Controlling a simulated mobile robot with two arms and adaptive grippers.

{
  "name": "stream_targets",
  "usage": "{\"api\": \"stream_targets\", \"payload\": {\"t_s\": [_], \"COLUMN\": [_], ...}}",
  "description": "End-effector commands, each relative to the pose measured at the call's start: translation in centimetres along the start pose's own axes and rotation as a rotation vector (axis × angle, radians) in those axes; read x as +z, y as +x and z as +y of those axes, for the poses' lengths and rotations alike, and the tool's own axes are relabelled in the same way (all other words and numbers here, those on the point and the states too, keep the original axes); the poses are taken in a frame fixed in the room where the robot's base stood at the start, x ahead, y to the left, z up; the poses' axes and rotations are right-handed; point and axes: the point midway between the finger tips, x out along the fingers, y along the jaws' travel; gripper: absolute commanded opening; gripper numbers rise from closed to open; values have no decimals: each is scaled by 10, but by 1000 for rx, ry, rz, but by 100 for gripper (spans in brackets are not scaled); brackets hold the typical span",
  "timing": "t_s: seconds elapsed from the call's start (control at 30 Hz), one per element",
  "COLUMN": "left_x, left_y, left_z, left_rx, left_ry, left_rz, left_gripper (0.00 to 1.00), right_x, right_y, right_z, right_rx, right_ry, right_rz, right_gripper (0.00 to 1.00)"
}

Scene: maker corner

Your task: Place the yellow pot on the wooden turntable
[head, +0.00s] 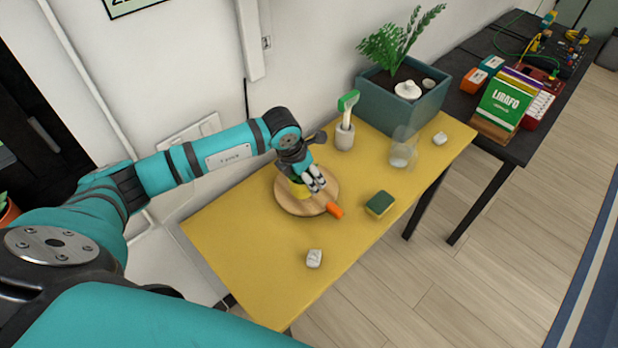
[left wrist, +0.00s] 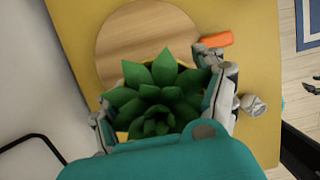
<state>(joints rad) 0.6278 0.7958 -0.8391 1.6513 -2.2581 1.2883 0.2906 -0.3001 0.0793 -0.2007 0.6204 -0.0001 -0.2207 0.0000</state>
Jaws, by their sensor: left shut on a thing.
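The yellow pot (head: 298,190) shows as a small yellow patch under my left gripper (head: 315,184) in the head view. My left gripper is shut on the pot. In the left wrist view a green succulent (left wrist: 158,100) fills the pot between the fingers and hides most of it. The round wooden turntable (head: 291,206) lies on the yellow table, and the pot is over it. In the left wrist view the turntable (left wrist: 140,35) extends past the pot. I cannot tell whether the pot touches it. My right gripper is not in view.
An orange object (head: 335,211) lies by the turntable's front edge. A planter (head: 405,104) is at the back. The table's left part is clear.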

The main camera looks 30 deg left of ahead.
Motion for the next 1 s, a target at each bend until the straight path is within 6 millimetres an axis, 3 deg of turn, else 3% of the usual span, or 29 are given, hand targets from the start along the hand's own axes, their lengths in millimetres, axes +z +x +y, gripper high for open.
{"api": "stream_targets", "payload": {"t_s": [0.1,0.3,0.6,0.93,0.97,1.0], "left_x": [20,34,23,23,22,22], "left_y": [13,16,49,50,51,50], "left_z": [14,24,24,24,24,24], "left_rx": [0,-1,-2,-1,-1,-1], "left_ry": [-2,1,1,1,1,1], "left_rz": [-3,-2,0,0,1,1], "left_gripper": [26,26,26,26,72,77], "right_x": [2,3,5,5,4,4], "right_y": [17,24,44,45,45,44], "right_z": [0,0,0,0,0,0], "right_rx": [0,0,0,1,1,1], "right_ry": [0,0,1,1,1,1], "right_rz": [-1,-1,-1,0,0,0], "right_gripper": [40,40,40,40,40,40]}}
